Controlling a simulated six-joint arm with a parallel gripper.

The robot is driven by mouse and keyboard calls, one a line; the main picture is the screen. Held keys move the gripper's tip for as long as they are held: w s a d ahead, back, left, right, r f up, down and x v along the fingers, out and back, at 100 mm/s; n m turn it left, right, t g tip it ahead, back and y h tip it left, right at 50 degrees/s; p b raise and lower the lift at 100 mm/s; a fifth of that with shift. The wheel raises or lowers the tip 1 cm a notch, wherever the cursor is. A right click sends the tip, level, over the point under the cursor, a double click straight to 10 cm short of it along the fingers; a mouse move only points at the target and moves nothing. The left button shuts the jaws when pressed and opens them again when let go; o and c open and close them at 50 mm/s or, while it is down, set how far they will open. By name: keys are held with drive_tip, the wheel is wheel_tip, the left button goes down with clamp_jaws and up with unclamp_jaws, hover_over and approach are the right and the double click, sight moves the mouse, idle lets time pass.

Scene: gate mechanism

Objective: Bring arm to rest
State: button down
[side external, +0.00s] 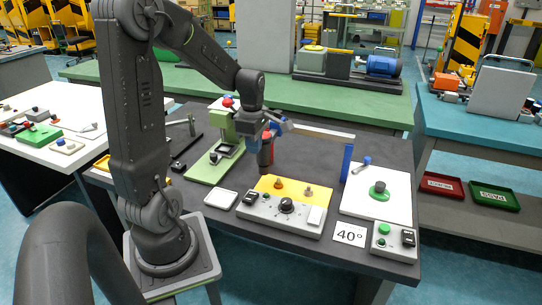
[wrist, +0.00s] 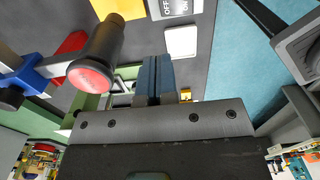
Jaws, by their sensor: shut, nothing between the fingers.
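My gripper (side external: 277,122) is above the middle of the dark table, at the end of the bent arm. In the wrist view its two blue fingers (wrist: 155,78) lie together, with nothing between them. A dark cylinder with a red end (wrist: 92,75), joined to a blue clamp (wrist: 32,78), is left of the fingers in the wrist view. A pale gate bar (side external: 322,133) reaches right toward a blue post (side external: 346,162).
A green press (side external: 224,140) stands left of the gripper. A control box (side external: 285,212) with a knob and yellow plate (side external: 284,188) is in front. A white plate (side external: 378,194), a "40°" card (side external: 349,234) and a white tray (side external: 220,199) lie around it.

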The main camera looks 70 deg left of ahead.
drive_tip(key=s+d+r+m+t, duration=0.2)
drive_tip(key=d+r+m, duration=0.3)
drive_tip(key=d+m, duration=0.6)
drive_tip(key=s+d+r+m+t, duration=0.3)
drive_tip(key=d+r+m, duration=0.3)
drive_tip(key=d+m, duration=0.5)
drive_tip(key=s+m, duration=0.1)
drive_tip(key=m, duration=0.4)
drive_tip(key=shift+s+d+t, duration=0.2)
drive_tip(key=shift+s+t, duration=0.05)
drive_tip(key=shift+t, duration=0.05)
drive_tip(key=shift+r, duration=0.1)
